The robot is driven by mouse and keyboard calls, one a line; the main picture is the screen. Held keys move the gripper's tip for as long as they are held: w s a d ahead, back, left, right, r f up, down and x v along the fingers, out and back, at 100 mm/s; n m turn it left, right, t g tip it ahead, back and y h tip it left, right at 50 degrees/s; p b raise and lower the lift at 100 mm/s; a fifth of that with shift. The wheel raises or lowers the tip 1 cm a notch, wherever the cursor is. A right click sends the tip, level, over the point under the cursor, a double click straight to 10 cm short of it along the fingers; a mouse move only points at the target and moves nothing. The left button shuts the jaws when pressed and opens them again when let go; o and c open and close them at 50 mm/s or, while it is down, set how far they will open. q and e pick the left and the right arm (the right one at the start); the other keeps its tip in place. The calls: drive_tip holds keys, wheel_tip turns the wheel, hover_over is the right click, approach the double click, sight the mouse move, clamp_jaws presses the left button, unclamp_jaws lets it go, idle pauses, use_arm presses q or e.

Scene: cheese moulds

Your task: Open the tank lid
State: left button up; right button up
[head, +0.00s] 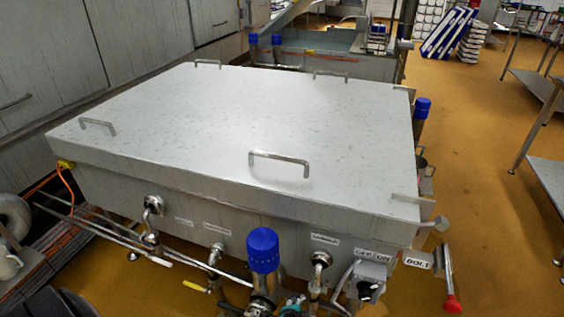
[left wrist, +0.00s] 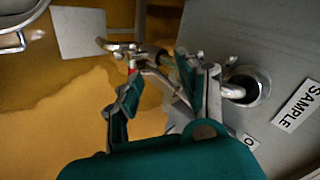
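The tank lid (head: 235,110) is a broad pale metal sheet lying flat and shut on the grey steel tank (head: 150,195). Its near handle (head: 280,163) is a metal bar; more handles stand at the left (head: 97,125), far left (head: 207,64) and far right (head: 330,74). My left gripper (left wrist: 158,75) shows in the left wrist view with teal fingers apart. It is beside the tank's front wall, near a pipe fitting (left wrist: 245,88) and a SAMPLE label (left wrist: 297,105). No lid handle shows between its fingers. My right gripper is in neither view.
Pipes and valves (head: 150,225) stick out along the tank's front, with a blue-capped cylinder (head: 263,250) and a switch box (head: 368,280). A red-tipped lever (head: 452,300) hangs at the right corner beside a BOLT label. Brown floor (head: 485,200) is open at right; steel tables (head: 550,175) stand beyond.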

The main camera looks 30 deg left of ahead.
use_arm(q)
drive_tip(key=w+a+r+m+t+y, duration=0.15)
drive_tip(key=w+r, duration=0.35)
drive_tip(key=r, duration=0.5)
drive_tip(key=w+a+r+t+y, duration=0.2)
drive_tip(key=w+a+r, duration=0.15)
drive_tip(key=r, duration=0.55)
drive_tip(key=t+y+b, duration=0.1)
drive_tip(key=y+b, duration=0.1)
drive_tip(key=y, duration=0.2)
approach(279, 159)
drive_tip(key=x, duration=1.1)
drive_tip(key=shift+a, duration=0.1)
drive_tip(key=shift+c, duration=0.5)
clamp_jaws()
